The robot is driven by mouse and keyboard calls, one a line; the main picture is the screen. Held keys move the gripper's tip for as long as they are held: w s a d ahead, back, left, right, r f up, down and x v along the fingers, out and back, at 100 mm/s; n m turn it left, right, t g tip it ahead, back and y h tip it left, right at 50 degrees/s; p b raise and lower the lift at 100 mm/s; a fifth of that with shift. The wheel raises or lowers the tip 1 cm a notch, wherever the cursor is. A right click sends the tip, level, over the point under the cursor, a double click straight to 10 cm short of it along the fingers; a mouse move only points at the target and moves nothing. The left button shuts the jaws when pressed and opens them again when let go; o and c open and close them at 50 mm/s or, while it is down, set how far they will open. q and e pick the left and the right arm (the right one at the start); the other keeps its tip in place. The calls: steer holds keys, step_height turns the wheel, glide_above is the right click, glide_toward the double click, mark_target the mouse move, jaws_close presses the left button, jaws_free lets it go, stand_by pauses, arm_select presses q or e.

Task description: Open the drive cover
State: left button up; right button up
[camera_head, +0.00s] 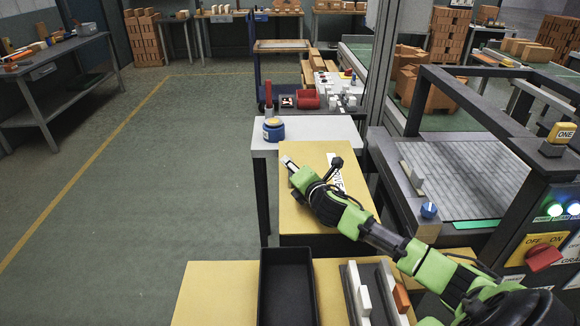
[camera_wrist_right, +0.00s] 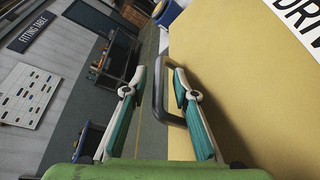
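The drive cover (camera_head: 308,152) is a yellow panel in the middle of the head view, with a white label partly hidden by my right arm. It looks closed. In the right wrist view the yellow cover (camera_wrist_right: 235,100) fills the right side, with the label's "DRIV" letters at the top right corner. A dark loop handle (camera_wrist_right: 157,95) stands out from the cover's edge. My right gripper (camera_wrist_right: 160,78) is open, its two fingers on either side of the handle's bar. In the head view the right gripper (camera_head: 286,163) is at the cover's left edge. My left gripper is not in view.
A grey-white table (camera_head: 335,130) with a blue tin (camera_head: 273,130) stands behind the cover. A black tray (camera_head: 287,290) and a rack of bars (camera_head: 375,295) lie in front. A machine frame with a control panel (camera_head: 545,250) is at right. The floor at left is clear.

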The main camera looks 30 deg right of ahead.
steer(key=shift+w+f, duration=0.1)
steer(key=shift+w, duration=0.35)
jaws_close()
